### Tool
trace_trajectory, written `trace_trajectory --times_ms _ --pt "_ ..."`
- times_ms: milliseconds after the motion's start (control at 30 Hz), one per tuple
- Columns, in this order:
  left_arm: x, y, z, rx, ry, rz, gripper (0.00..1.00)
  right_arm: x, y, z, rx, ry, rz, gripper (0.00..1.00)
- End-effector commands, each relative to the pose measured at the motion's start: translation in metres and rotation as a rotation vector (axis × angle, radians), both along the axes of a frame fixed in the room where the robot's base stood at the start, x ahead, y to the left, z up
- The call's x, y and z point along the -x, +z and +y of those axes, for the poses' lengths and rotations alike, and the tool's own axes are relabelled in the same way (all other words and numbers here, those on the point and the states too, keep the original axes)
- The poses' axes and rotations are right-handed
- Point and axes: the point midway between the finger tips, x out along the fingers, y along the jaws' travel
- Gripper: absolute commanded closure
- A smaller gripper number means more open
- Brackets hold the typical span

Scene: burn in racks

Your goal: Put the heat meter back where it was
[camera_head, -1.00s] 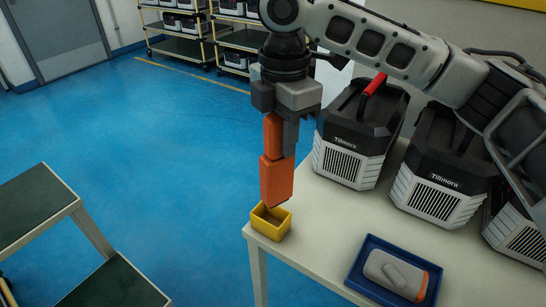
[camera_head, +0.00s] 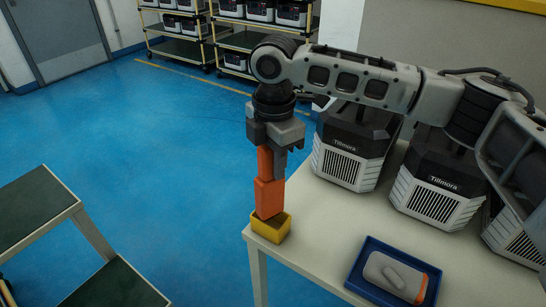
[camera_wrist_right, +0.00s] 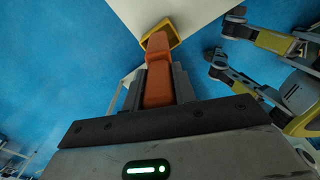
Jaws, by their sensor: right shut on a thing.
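The heat meter (camera_head: 269,195) is an orange handheld block, held upright near the front left corner of the table. My right gripper (camera_head: 273,153) points down and is shut on its upper part. The meter's lower end is inside the open top of a small yellow holder (camera_head: 272,231), hidden by its rim. I cannot tell whether it rests on the bottom. In the right wrist view the meter (camera_wrist_right: 159,70) runs from between the fingers to the yellow holder (camera_wrist_right: 172,28). My left gripper does not show in the head view.
The pale table (camera_head: 322,240) also carries a blue tray (camera_head: 352,276) with a grey and orange device (camera_head: 395,277). Several black and white Tillmora units (camera_head: 350,150) stand behind. A dark-topped shelf cart (camera_head: 35,205) stands at left, with open blue floor between.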

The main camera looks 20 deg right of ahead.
Motion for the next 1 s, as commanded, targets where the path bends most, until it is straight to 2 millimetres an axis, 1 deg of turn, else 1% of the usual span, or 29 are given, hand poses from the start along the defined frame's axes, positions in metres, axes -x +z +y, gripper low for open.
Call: trace_trajectory --times_ms 200,233,267,300,600,733,867,1000 --pt "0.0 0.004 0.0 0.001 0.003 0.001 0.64 0.0 -0.005 0.0 -0.002 0.0 0.001 1.0" --pt "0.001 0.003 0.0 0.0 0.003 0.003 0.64 0.0 -0.007 0.0 -0.002 0.0 0.001 0.7" --pt "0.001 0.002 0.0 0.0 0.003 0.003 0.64 0.0 -0.007 0.0 -0.001 0.0 0.0 0.62" --pt "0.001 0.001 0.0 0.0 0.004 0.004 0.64 0.0 -0.007 0.0 -0.001 0.0 0.0 0.51" --pt "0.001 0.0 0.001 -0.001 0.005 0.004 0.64 0.0 -0.006 0.0 0.0 0.0 -0.001 0.51" --pt "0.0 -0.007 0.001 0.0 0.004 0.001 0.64 -0.001 0.001 0.0 0.0 0.0 -0.004 0.51" --pt "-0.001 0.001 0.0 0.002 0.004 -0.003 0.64 -0.001 0.028 0.0 -0.002 0.0 -0.004 0.51" --pt "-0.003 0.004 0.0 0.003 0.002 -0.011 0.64 -0.001 0.061 0.0 -0.002 0.001 -0.004 0.51"
